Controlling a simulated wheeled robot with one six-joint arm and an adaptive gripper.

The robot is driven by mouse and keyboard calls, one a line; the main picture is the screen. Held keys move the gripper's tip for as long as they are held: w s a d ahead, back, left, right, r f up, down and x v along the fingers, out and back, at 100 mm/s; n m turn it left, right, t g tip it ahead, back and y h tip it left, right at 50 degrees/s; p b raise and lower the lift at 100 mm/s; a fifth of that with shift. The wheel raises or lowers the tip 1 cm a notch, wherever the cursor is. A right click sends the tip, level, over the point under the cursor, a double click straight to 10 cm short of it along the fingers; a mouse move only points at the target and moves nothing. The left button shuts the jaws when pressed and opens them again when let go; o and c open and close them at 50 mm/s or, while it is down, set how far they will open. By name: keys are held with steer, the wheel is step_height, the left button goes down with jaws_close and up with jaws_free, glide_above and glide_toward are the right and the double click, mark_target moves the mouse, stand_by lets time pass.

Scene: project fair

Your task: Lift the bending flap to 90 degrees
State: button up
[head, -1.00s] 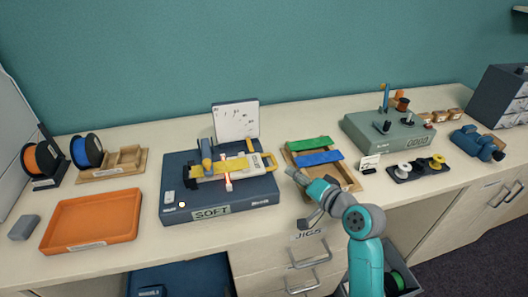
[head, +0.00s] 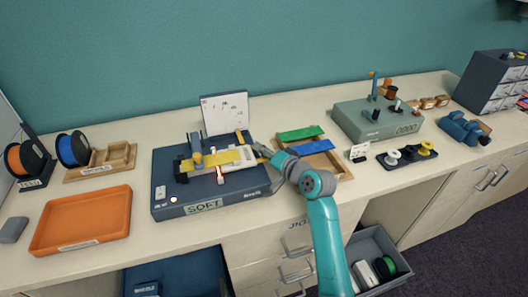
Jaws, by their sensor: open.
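The bending jig is a dark blue base (head: 166,172) marked SOFT on the worktop, left of centre in the head view. A yellow strip (head: 216,158) lies across it, under a blue and tan clamp post (head: 197,158). A pale plate (head: 241,153), apparently the bending flap, lies about flat on the jig's right half. My gripper (head: 263,152) is open at the plate's right end, where a dark handle showed earlier. The gripper covers that end, and I cannot tell whether it touches the handle.
A wooden tray with green (head: 302,133) and blue (head: 307,146) strips stands right of my gripper. A white chart (head: 224,112) stands behind the jig. An orange tray (head: 80,240) lies left. An open drawer (head: 352,242) juts out below my arm.

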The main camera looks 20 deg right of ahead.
jaws_close()
steer(key=shift+r, duration=0.15)
